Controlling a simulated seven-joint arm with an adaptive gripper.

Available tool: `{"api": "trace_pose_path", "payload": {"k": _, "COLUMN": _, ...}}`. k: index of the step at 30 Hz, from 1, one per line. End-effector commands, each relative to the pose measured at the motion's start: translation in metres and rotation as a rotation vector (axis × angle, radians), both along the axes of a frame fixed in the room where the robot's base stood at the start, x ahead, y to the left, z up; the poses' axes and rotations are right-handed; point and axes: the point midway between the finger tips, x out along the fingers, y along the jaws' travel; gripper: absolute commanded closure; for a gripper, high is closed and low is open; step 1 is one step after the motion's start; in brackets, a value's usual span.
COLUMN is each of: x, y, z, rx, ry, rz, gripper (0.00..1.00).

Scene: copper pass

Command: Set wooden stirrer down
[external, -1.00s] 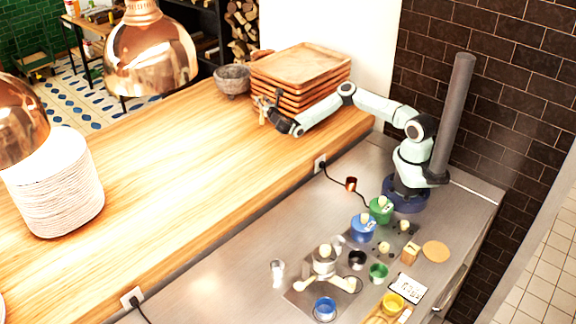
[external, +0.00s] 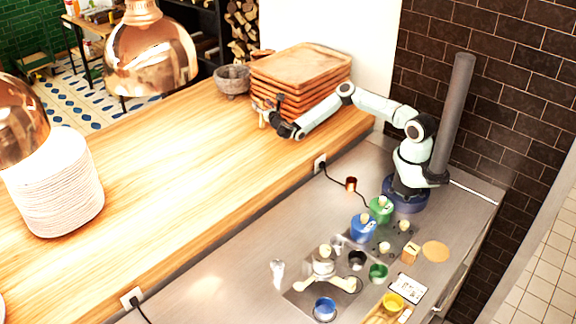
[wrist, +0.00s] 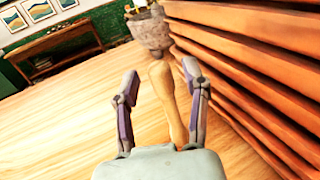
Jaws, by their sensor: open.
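The wooden stirrer (wrist: 163,85) is a pale wooden piece with a rounded far end and a narrower shaft in the wrist view. It shows small and pale beside the tray stack in the external view (external: 262,113). My gripper (wrist: 160,72) is open, with one finger on each side of the stirrer and visible gaps between. In the external view my gripper (external: 271,107) is low over the wooden counter, at the left side of the stack. I cannot tell whether the stirrer's underside fully rests on the counter.
A stack of wooden trays (external: 300,66) stands close to the right of my gripper. A grey stone bowl (external: 232,82) is just beyond. The wooden counter (external: 190,150) is clear to the left, up to the white plates (external: 58,185). Copper lamps (external: 150,55) hang above.

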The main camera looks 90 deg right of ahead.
Motion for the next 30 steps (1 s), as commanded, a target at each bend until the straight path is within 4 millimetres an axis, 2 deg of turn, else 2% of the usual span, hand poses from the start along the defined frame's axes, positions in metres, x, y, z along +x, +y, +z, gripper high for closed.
{"api": "trace_pose_path", "payload": {"k": 6, "x": -0.018, "y": 0.041, "z": 0.000, "rx": -0.002, "ry": 0.002, "rz": 0.001, "gripper": 0.54}}
{"api": "trace_pose_path", "payload": {"k": 19, "x": -0.026, "y": 0.060, "z": 0.000, "rx": 0.000, "ry": -0.001, "rz": -0.003, "gripper": 0.54}}
{"api": "trace_pose_path", "payload": {"k": 23, "x": -0.017, "y": 0.068, "z": 0.009, "rx": -0.040, "ry": 0.015, "rz": 0.051, "gripper": 0.54}}
{"api": "trace_pose_path", "payload": {"k": 26, "x": 0.012, "y": 0.102, "z": 0.040, "rx": -0.192, "ry": 0.077, "rz": 0.243, "gripper": 0.54}}
{"api": "trace_pose_path", "payload": {"k": 29, "x": 0.050, "y": 0.179, "z": 0.082, "rx": -0.505, "ry": 0.219, "rz": 0.567, "gripper": 0.54}}
{"api": "trace_pose_path", "payload": {"k": 30, "x": 0.059, "y": 0.222, "z": 0.096, "rx": -0.678, "ry": 0.299, "rz": 0.718, "gripper": 0.54}}
